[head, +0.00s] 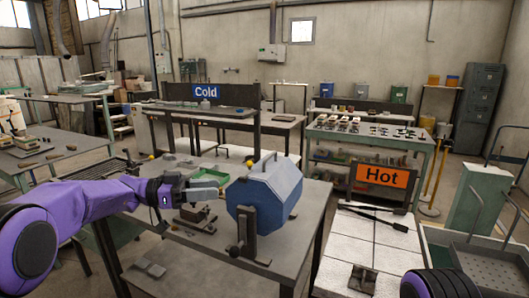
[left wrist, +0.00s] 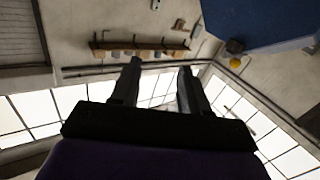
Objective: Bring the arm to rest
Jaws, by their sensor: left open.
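My left arm, purple, comes in from the left of the head view and reaches over the middle table. My left gripper (head: 205,193) is at its end, just left of a blue many-sided vessel (head: 264,195) on a stand. In the left wrist view the two fingers of the left gripper (left wrist: 160,85) are apart with nothing between them. The blue vessel also shows at the top right of that view (left wrist: 245,20). A dark rounded part of mine shows at the lower right of the head view; the right gripper is not seen.
The middle table (head: 185,270) holds a green tray (head: 209,175) and small metal pieces behind and below my gripper. An orange "Hot" sign (head: 382,176) stands by a white tiled table (head: 355,245) at right. A blue "Cold" sign (head: 206,91) stands at the back.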

